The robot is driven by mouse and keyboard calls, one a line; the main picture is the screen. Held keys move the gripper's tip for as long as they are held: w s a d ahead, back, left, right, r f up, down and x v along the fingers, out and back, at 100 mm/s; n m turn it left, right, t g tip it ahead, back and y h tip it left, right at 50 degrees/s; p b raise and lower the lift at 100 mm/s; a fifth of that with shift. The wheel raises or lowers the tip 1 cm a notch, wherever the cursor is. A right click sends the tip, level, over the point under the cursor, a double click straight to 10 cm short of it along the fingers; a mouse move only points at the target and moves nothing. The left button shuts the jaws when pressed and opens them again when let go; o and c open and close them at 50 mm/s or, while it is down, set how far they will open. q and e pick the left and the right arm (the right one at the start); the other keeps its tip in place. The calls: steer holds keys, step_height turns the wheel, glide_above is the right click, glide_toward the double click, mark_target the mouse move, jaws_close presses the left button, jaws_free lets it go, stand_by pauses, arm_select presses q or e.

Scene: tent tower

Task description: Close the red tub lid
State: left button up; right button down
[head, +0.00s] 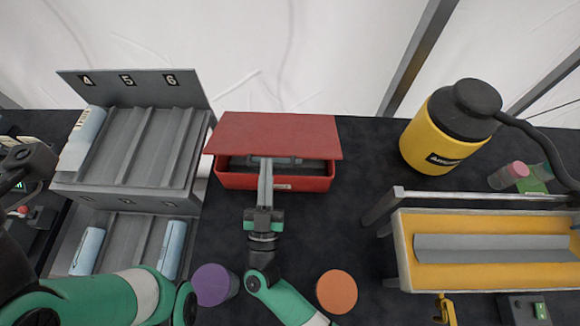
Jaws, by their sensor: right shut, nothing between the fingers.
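The red tub (315,184) stands on the dark table, in the middle of the head view. Its flat red lid (278,134) is open, spread above the back of the tub, and the dark opening shows between the lid's front edge and the tub's front wall. My right gripper (265,163) reaches in from the bottom, over the tub's front wall. Its long grey fingers are together and empty, with the tips at the opening close to the lid's front edge. Whether they touch the lid is unclear. My left arm is at the lower left; its gripper is not clearly visible.
A grey rack (125,172) with numbered slots and pale blue rolls stands left of the tub. A yellow canister (433,141) with a black top and an orange tray (420,273) are at the right.

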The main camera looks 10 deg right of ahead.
steer(key=shift+s+a+f+b, duration=0.1)
steer(key=shift+s+f+b, duration=0.25)
steer(key=shift+f, duration=0.4)
steer(key=shift+s+a+f+b, duration=0.1)
steer(key=shift+s+f+b, duration=0.2)
steer(key=shift+f, duration=0.45)
